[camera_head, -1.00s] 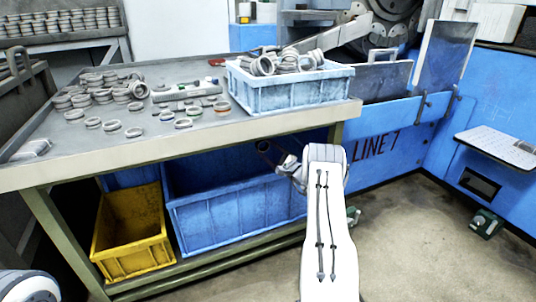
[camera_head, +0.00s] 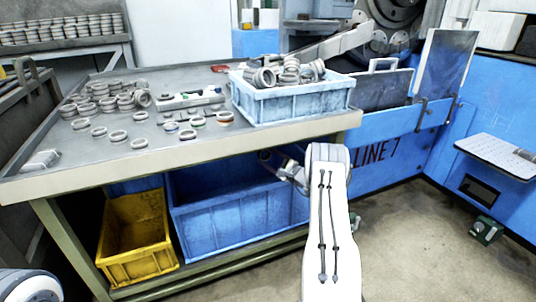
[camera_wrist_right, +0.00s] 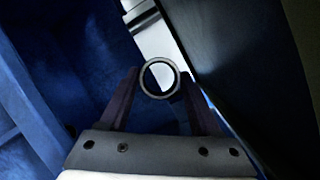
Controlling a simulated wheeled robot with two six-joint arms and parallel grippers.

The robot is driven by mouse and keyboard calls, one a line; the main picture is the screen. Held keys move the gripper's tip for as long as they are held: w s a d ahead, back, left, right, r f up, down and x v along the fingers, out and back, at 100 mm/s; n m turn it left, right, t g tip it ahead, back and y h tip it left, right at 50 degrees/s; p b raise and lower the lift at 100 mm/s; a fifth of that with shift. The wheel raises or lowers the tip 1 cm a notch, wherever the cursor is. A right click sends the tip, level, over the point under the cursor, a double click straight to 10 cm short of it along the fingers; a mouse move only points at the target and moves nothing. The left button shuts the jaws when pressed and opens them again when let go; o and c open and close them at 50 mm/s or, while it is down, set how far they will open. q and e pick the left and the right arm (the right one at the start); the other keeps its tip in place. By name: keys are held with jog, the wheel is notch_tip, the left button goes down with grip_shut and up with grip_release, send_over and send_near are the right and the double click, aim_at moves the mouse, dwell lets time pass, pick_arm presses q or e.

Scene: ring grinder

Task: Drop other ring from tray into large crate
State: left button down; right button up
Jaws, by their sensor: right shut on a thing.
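My right gripper (camera_head: 268,157) reaches under the table's front edge, over the large blue crate (camera_head: 230,225) on the lower shelf. In the right wrist view my right gripper (camera_wrist_right: 160,80) is shut on a grey metal ring (camera_wrist_right: 160,96), held between the fingertips. Dark blue walls, apparently of the crate (camera_wrist_right: 70,60), surround the fingers there. The ring is too small to make out clearly in the head view. My left gripper is out of view; only part of the left arm shows at lower left.
A yellow crate (camera_head: 138,262) stands left of the large crate. A light-blue bin (camera_head: 292,104) full of rings sits on the table (camera_head: 95,171). The tabletop edge lies above my right gripper. Many loose rings cover the table's left. Open floor lies to the right.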

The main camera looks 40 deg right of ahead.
jog(key=m+g+p, duration=0.1)
jog(key=g+p, duration=0.1)
jog(key=p, duration=0.2)
jog(key=shift+r+g, duration=0.1)
jog(key=shift+g, duration=0.3)
jog(key=o, duration=1.5)
jog(key=shift+o, duration=0.3)
